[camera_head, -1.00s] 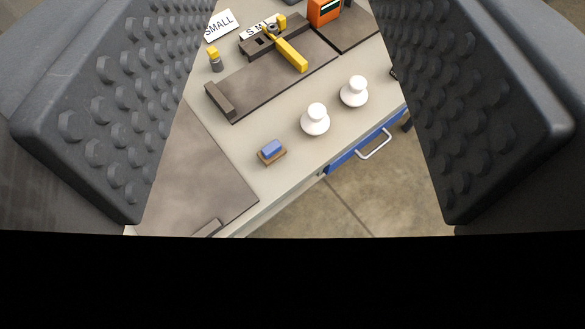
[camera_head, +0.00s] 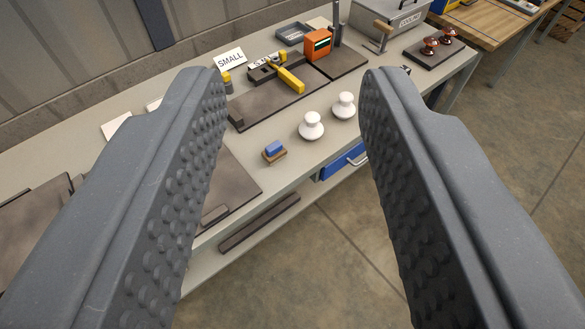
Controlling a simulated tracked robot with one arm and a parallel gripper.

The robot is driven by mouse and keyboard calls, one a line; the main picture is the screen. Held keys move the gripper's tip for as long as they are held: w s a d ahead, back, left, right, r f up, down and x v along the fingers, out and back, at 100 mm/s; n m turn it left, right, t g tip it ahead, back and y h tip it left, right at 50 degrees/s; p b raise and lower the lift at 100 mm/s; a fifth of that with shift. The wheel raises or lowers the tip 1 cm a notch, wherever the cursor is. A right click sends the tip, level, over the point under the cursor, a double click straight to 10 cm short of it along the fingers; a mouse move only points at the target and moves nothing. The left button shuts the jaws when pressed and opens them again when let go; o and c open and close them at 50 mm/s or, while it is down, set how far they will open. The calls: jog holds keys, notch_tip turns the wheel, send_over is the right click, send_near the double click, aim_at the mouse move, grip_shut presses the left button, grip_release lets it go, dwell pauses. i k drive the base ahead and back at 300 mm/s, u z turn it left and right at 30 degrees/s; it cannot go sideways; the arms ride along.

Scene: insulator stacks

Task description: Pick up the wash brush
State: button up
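The wash brush appears to be the small block with a blue top and brown base (camera_head: 274,152) on the grey workbench (camera_head: 295,178), near its front edge. My gripper (camera_head: 290,85) is open, with its two dark studded jaws wide apart on the left and right of the view. Nothing is between the jaw pads. The brush shows in the gap between them, farther off on the bench and apart from both jaws.
Two white insulators (camera_head: 312,126) stand right of the brush. Behind are a dark tray with a yellow-handled tool (camera_head: 289,80), an orange box (camera_head: 317,44) and a SMALL sign (camera_head: 230,59). A blue drawer (camera_head: 340,163) is below the bench edge. Brown insulators (camera_head: 430,46) stand far right.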

aim_at(274, 152)
jog(key=u, duration=0.2)
jog(key=i, duration=0.9)
jog(key=z, duration=0.1)
